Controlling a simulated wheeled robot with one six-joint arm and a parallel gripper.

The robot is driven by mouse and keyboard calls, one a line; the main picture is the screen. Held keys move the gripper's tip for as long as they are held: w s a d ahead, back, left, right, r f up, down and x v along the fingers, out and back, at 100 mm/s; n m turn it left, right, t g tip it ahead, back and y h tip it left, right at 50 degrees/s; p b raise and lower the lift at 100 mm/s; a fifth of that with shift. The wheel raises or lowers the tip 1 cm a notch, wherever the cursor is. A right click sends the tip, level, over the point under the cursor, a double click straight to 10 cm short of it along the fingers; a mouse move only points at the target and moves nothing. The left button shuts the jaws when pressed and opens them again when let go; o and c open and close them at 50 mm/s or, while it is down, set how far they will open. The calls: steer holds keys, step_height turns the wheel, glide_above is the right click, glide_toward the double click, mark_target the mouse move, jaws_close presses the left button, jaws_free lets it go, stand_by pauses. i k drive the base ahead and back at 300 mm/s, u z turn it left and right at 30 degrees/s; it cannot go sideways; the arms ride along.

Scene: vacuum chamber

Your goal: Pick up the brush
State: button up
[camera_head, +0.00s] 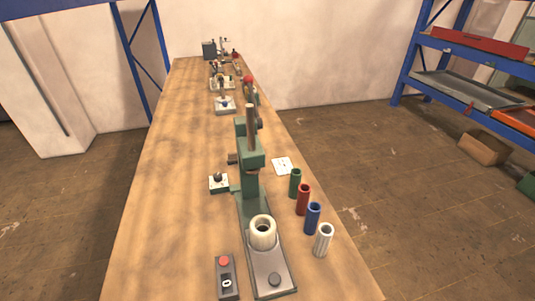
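I cannot make out a brush anywhere in the head view. A long wooden bench (165,200) runs away from me and holds several devices; small items at its far end are too small to tell. A green press-like machine (250,155) stands on the near half of the bench. A thick cream ring (263,232) sits on its grey base plate. My gripper is not in view.
Green (295,183), red (303,200), blue (312,218) and white (323,240) cylinders stand upright along the bench's right edge. A control box (226,277) with a red button is at the front. Blue shelves (410,75) stand at right.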

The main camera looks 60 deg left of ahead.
mark_target(232, 159)
steer(key=z, duration=0.05)
steer(key=i, duration=2.8)
steer(key=u, duration=2.15)
steer(key=i, duration=3.35)
steer(key=u, duration=3.8)
steer(key=i, duration=0.55)
steer(key=z, duration=0.05)
